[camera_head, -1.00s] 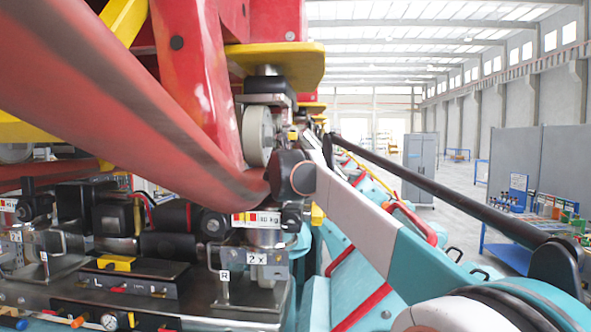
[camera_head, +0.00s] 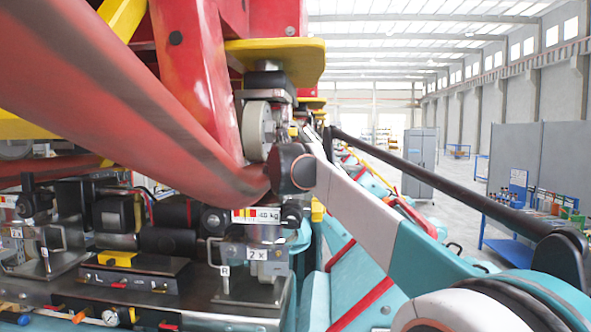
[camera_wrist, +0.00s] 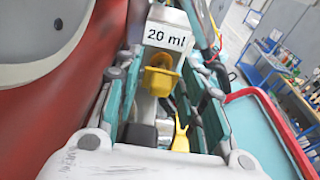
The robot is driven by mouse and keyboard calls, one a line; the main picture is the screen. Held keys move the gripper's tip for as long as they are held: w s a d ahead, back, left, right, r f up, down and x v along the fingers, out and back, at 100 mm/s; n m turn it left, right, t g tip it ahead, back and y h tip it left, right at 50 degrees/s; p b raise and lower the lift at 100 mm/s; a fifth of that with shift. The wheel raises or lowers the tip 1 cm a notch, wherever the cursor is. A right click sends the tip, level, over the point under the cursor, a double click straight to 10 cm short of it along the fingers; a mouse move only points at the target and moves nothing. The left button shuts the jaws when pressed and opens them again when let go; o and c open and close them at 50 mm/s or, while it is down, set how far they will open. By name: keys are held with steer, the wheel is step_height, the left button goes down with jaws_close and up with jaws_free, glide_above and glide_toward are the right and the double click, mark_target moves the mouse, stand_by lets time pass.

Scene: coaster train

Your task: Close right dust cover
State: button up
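My gripper (camera_wrist: 165,105) shows in the wrist view with its two teal-and-grey fingers apart. A yellow cup-shaped part (camera_wrist: 160,78) is seen between the fingers, below a white plate marked "20 ml" (camera_wrist: 167,37). A second, narrow yellow part (camera_wrist: 180,137) shows closer to the palm. I cannot tell whether either yellow part is the right dust cover, or whether a finger touches it. In the head view an "R" tag (camera_head: 224,272) stands at the right of the machine bench. My gripper is hidden there behind the machinery and my arm.
A thick red tube (camera_head: 130,100) crosses the left of the head view, close to my arm. A red curved body (camera_wrist: 40,100) fills the wrist view's left. A red-rimmed teal panel (camera_wrist: 265,125) is at its right. Open floor lies at the head view's right.

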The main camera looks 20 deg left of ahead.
steer(key=v, duration=1.1)
steer(key=shift+s, duration=0.35)
steer(key=shift+d+r, duration=0.1)
steer(key=shift+d, duration=0.05)
